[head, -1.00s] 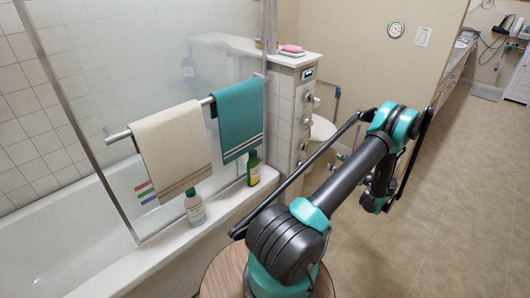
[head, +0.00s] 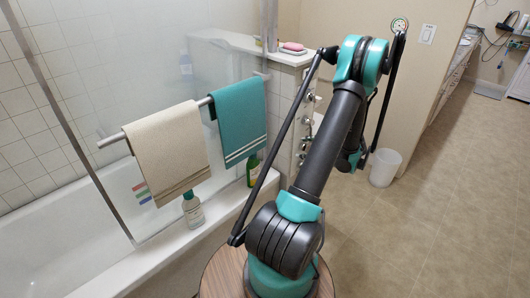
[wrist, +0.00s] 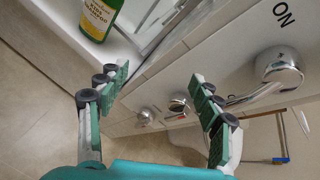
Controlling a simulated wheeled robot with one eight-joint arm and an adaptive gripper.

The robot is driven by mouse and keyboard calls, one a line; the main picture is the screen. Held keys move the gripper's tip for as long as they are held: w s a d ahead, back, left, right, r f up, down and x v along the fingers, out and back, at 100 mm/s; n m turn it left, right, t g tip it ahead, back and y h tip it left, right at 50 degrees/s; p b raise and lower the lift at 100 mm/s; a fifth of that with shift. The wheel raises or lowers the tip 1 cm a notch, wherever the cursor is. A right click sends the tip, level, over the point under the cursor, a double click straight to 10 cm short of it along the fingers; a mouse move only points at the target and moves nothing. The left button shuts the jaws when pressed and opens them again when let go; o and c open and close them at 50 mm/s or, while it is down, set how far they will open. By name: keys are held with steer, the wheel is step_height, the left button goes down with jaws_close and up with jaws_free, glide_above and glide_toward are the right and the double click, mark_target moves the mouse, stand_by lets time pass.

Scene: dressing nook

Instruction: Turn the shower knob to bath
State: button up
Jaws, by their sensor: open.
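The shower control panel (head: 298,150) stands on the end wall of the tub in the head view, partly covered by my arm. In the wrist view its pale face (wrist: 215,60) carries a chrome lever (wrist: 282,68) beside the word "ON". A round chrome knob (wrist: 180,106) and a smaller chrome knob (wrist: 147,115) also show on it. I cannot tell which is the shower knob, and no "bath" mark is readable. My gripper (wrist: 163,100) is open and empty, its fingers spread in front of the panel, with the two knobs seen between them. The head view mostly hides it behind my arm.
A green shampoo bottle (wrist: 100,15) stands on the tub ledge near the left finger. A white bottle (head: 193,210) stands further along. A glass screen's bar holds a beige towel (head: 168,150) and a teal towel (head: 240,115). A white bin (head: 384,168) stands on open floor.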

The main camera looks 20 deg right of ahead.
steer(key=s+a+r+n+g+h, duration=0.1)
steer(key=a+n, duration=0.4)
steer(key=a, duration=0.5)
steer(key=s+a+r+n+g+h, duration=0.1)
steer(key=a+r+n+g, duration=0.3)
steer(key=a, duration=0.7)
steer(key=shift+s+r+n, duration=0.7)
steer(key=shift+s+n, duration=0.1)
steer(key=shift+g, duration=0.3)
